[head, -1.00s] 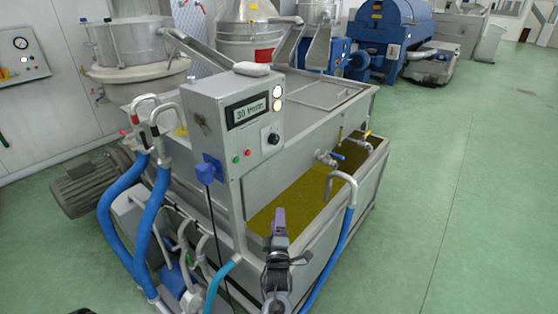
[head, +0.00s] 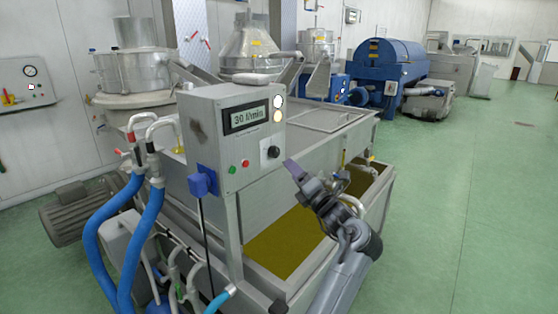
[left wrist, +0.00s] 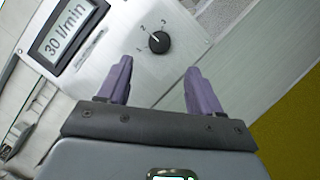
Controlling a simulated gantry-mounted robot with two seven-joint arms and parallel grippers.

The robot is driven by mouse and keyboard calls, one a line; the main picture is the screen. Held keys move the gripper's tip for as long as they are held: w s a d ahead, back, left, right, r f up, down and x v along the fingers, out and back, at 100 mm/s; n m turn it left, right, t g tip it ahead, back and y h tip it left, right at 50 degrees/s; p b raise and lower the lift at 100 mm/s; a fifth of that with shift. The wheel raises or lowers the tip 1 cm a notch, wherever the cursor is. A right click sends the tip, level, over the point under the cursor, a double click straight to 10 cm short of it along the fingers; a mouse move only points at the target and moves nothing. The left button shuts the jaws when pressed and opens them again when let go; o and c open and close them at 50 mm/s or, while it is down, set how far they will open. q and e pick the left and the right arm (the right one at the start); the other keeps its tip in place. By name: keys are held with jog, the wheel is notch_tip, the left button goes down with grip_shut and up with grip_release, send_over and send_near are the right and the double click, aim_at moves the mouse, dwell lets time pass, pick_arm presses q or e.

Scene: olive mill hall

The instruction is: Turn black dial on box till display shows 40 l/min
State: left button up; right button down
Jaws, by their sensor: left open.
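The grey control box (head: 210,145) stands on the steel machine, with a display (head: 247,117) reading 30 l/min. The display reads 30 l/min in the left wrist view (left wrist: 65,32) too. The black dial (head: 270,152) is on the box's front face, at the lower right. In the left wrist view the dial (left wrist: 159,42) has a white pointer mark and printed numbers around it. My left gripper (head: 292,168) is open and empty, just right of the dial and apart from it. In the left wrist view its two purple fingers (left wrist: 157,80) point towards the panel, with the dial beyond the gap between them.
A blue plug (head: 203,182) juts from the box's side. Below is an open tank of olive-coloured liquid (head: 290,243). Valves and blue hoses (head: 125,205) crowd the machine; green floor is clear at right.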

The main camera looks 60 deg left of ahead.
aim_at(276, 153)
pick_arm(q)
jog(key=b+x, duration=0.1)
jog(key=x, duration=0.8)
jog(key=shift+a, duration=0.25)
jog(key=shift+c, duration=0.4)
jog(key=shift+r, duration=0.1)
jog(key=c, duration=1)
